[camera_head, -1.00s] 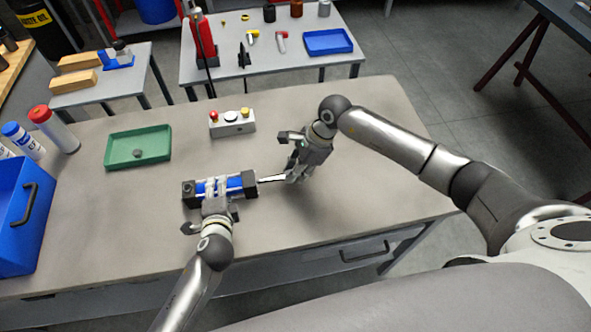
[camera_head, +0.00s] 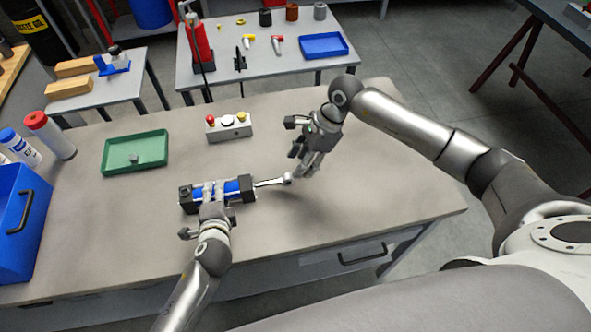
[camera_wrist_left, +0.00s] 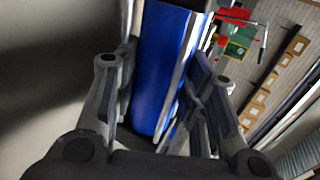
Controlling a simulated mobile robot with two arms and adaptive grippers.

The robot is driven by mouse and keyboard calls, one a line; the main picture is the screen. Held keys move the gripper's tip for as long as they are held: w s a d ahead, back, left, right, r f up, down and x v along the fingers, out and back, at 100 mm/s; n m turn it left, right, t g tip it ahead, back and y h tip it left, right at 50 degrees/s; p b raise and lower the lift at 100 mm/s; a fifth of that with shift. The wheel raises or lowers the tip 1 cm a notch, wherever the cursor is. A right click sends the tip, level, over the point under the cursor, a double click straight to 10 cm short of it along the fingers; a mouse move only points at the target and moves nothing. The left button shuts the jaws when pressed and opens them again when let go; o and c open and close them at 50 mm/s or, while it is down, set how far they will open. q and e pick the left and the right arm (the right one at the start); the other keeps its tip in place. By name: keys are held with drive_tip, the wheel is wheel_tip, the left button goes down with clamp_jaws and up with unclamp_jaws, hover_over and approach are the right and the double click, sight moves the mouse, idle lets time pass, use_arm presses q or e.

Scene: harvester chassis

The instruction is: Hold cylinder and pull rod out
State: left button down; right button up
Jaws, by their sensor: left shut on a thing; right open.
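A blue cylinder with dark end blocks (camera_head: 233,187) lies on the grey workbench. My left gripper (camera_head: 214,190) is shut on the cylinder's body; the left wrist view shows the blue barrel (camera_wrist_left: 160,75) between its fingers. A silver rod (camera_head: 268,183) sticks out of the cylinder's right end block and ends in a round eye (camera_head: 288,179). My right gripper (camera_head: 308,168) is open just right of the rod's eye. I cannot tell whether a finger touches the eye.
A green tray (camera_head: 112,168) and a button box (camera_head: 228,133) stand behind the cylinder. A blue bin (camera_head: 38,228) and bottles (camera_head: 45,135) are at the left. The bench is clear right of my right gripper.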

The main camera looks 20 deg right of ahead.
use_arm(q)
drive_tip(key=shift+a+f, duration=0.1)
use_arm(e)
drive_tip(key=v, duration=0.6)
use_arm(q)
drive_tip(key=c, duration=0.8)
unclamp_jaws()
drive_tip(key=shift+s, duration=0.1)
